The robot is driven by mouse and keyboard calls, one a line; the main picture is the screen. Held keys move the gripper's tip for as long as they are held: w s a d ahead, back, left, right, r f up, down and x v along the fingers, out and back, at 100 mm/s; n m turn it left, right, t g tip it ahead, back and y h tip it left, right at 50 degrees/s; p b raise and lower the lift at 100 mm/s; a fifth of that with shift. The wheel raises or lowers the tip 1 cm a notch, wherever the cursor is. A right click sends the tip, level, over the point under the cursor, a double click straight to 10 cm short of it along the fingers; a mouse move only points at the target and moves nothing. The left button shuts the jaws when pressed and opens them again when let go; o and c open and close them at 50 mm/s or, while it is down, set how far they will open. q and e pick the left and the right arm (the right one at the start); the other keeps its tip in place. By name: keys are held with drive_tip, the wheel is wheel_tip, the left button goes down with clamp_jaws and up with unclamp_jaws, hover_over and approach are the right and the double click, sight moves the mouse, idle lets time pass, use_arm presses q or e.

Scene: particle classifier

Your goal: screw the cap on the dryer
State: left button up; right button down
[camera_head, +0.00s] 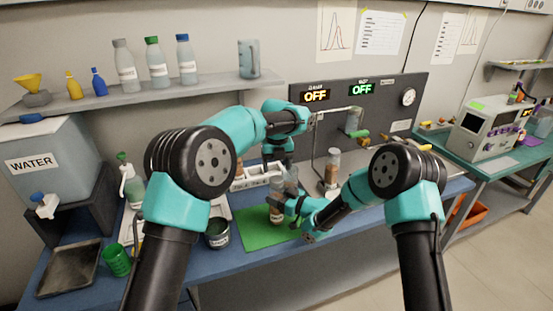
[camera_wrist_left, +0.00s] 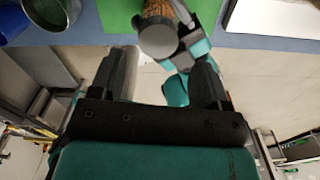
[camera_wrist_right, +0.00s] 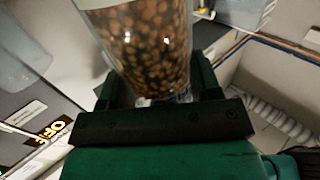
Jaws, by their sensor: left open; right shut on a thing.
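A clear container with brown grains (camera_head: 276,213), which looks like the dryer, is held over the green mat (camera_head: 262,236). My right gripper (camera_head: 285,203) is shut on it from the right. In the right wrist view the clear wall and grains (camera_wrist_right: 150,45) fill the space above the jaws. In the left wrist view the container ends in a round grey face (camera_wrist_left: 158,38), perhaps the cap; whether it is screwed tight cannot be told. My left gripper (camera_wrist_left: 163,80) is open and empty, its jaws apart below this grey face in the picture. Its fingertips are hard to make out in the head view.
Another grain-filled column (camera_head: 333,168) stands by the panel (camera_head: 385,92). A green cup (camera_head: 117,260) and black tray (camera_head: 70,270) are at the left.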

use_arm(q)
drive_tip(key=n, duration=0.5)
drive_tip(key=shift+r, duration=0.2)
drive_tip(key=n, duration=0.5)
drive_tip(key=shift+r, duration=0.15)
drive_tip(key=n, duration=0.5)
drive_tip(key=shift+r, duration=0.2)
drive_tip(key=n, duration=0.4)
drive_tip(key=shift+r, duration=0.1)
drive_tip(key=n, duration=0.5)
drive_tip(key=shift+r, duration=0.2)
drive_tip(key=n, duration=0.5)
drive_tip(key=shift+s+r, duration=0.1)
drive_tip(key=shift+r, duration=0.05)
drive_tip(key=n, duration=0.3)
drive_tip(key=shift+r+n, duration=0.15)
drive_tip(key=shift+n, duration=0.25)
drive_tip(key=n, duration=0.5)
drive_tip(key=shift+a+r, duration=0.1)
drive_tip(key=shift+r, duration=0.05)
